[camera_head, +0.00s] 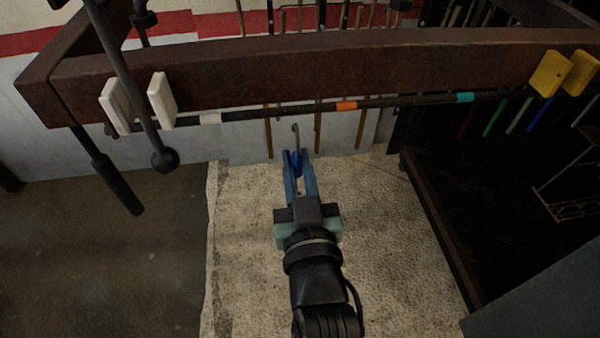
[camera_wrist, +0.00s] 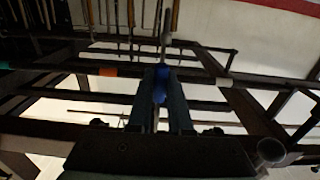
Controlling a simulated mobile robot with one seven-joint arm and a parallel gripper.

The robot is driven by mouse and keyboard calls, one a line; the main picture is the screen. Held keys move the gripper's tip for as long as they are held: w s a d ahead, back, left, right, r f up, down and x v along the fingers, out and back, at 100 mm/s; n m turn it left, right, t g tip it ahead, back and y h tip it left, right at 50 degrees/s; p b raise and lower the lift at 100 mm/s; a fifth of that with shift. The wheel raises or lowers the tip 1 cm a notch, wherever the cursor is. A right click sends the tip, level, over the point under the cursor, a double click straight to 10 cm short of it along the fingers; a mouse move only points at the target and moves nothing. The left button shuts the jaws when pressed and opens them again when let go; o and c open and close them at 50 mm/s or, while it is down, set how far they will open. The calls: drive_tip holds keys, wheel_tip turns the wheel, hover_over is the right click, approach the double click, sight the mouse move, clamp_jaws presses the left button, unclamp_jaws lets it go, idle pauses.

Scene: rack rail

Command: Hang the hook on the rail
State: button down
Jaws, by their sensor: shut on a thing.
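My gripper (camera_head: 299,160) is shut on the hook's blue part (camera_head: 295,160), which also shows between the fingers in the wrist view (camera_wrist: 160,85). The hook's grey curved end (camera_head: 296,130) sticks out past the fingertips, and it points up in the wrist view (camera_wrist: 166,25). The rail (camera_head: 390,102) is a thin dark bar with white, orange and teal bands. In the head view the hook's tip lies just below the rail, between the white and orange bands, with a small gap. In the wrist view the hook crosses the rail's line (camera_wrist: 200,76); the depth between them is unclear.
White brackets (camera_head: 162,100) stand at the rail's left end and yellow brackets (camera_head: 550,73) at its right. A thick brown beam (camera_head: 300,65) runs above the rail. Several rods hang behind. A dark post ends in a ball (camera_head: 165,160) at the left.

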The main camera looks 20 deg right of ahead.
drive_tip(key=w+d+f+b, duration=0.1)
drive_tip(key=w+d+f, duration=0.1)
drive_tip(key=w, duration=0.6)
drive_tip(key=shift+b, duration=0.35)
drive_tip(key=shift+d+f, duration=0.15)
drive_tip(key=shift+f, duration=0.1)
idle(0.5)
drive_tip(key=c, duration=0.8)
unclamp_jaws()
drive_tip(key=shift+o, duration=0.2)
drive_tip(key=shift+s, duration=0.1)
drive_tip(key=b+v, duration=0.5)
drive_tip(key=v, duration=0.6)
drive_tip(key=shift+s+f, duration=0.1)
drive_tip(key=shift+s, duration=0.2)
drive_tip(key=shift+s+a, duration=0.25)
drive_tip(key=shift+s, duration=0.35)
